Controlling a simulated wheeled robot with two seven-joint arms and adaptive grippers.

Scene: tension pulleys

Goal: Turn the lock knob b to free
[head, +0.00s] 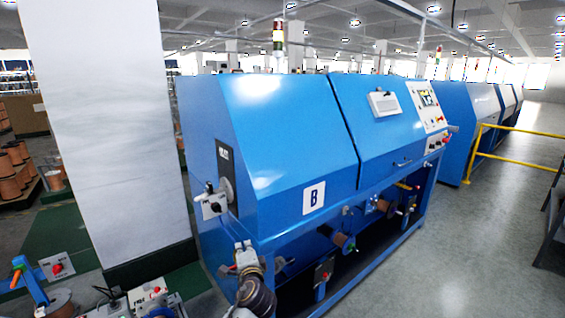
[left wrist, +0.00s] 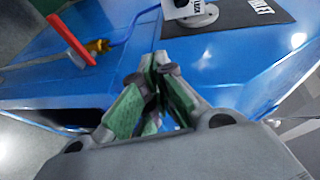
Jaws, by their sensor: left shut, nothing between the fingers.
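The blue machine marked B (head: 315,197) fills the middle of the head view. On its left end face, a white labelled box with dark knobs (head: 213,203) sits at a round flange on a dark plate. I cannot tell whether one of these is lock knob b. My left gripper (head: 241,247) is below and right of that box, in front of the machine's lower frame. In the left wrist view, its green-padded fingers (left wrist: 150,75) are shut and empty, pointing toward the blue surface. The flange (left wrist: 196,18) is beyond them. My right gripper is not in view.
In the left wrist view, a red lever (left wrist: 72,38) with a brass fitting (left wrist: 98,46) is at the upper left. A white pillar (head: 105,130) stands left of the machine. Copper spools (head: 342,240) hang under it. The grey floor (head: 480,225) at right is open.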

